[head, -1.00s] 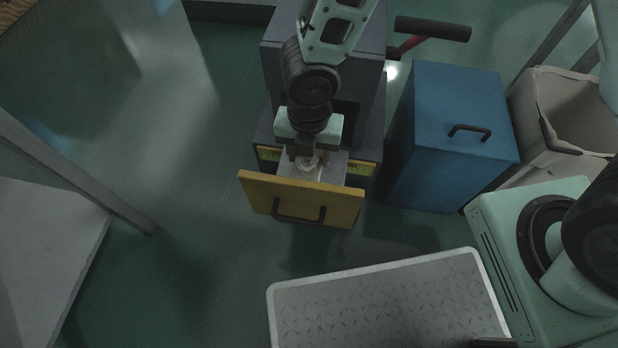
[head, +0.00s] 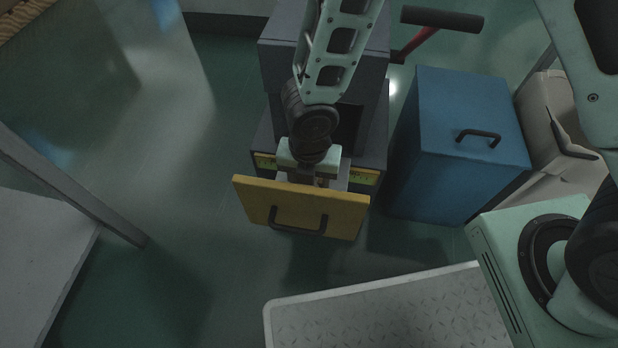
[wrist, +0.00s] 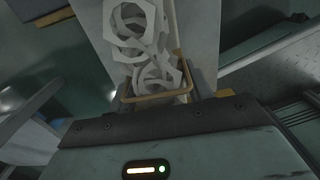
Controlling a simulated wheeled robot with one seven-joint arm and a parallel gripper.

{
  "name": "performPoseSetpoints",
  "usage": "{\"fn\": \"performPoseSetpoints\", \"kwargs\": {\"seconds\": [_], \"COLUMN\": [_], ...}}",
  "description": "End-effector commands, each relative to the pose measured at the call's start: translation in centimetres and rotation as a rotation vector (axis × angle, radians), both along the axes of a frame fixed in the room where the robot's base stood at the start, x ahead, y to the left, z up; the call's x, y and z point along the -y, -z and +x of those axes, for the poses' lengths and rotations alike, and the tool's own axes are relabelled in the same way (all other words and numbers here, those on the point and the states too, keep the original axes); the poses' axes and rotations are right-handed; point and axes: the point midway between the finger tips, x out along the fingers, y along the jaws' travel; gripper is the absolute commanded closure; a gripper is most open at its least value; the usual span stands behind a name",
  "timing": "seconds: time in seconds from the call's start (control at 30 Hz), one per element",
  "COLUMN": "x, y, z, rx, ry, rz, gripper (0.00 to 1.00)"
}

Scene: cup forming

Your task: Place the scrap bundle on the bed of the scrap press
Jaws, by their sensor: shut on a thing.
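The scrap bundle (wrist: 148,48), pale grey hexagonal offcuts with a tan band, is in front of my gripper in the wrist view. My gripper (head: 313,177) is shut on it, with its fingertips low behind the yellow front panel. In the head view the panel and gripper hide most of the bundle. The scrap press (head: 270,130) is a dark machine with a yellow front panel (head: 262,198) and black handle. Its grey bed (head: 343,178) shows only as a small patch behind the panel. I cannot tell whether the bundle touches the bed.
A red lever with a black grip (head: 440,18) sticks out at the press's right. A blue cabinet (head: 462,150) stands right of the press, with a beige bin (head: 560,120) beyond. A grey table (head: 40,240) is at the left. The floor left of the press is clear.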

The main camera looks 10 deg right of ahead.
Motion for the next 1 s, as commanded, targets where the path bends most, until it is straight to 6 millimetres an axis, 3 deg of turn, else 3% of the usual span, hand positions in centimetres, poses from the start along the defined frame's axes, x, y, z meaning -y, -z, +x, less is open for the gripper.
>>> {"fn": "performPoseSetpoints", "kwargs": {"seconds": [0.03,0.1,0.47,1.0], "x": [0.0,0.0,0.0,0.0], "y": [0.1,0.1,-0.6,-10.7], "z": [0.0,0.0,0.0,0.0], "rx": [0.0,0.0,0.0,-0.001], "ry": [0.0,0.0,0.0,0.001], "rz": [0.0,0.0,0.001,0.0], "gripper": [0.44,0.27,0.27,0.27]}}
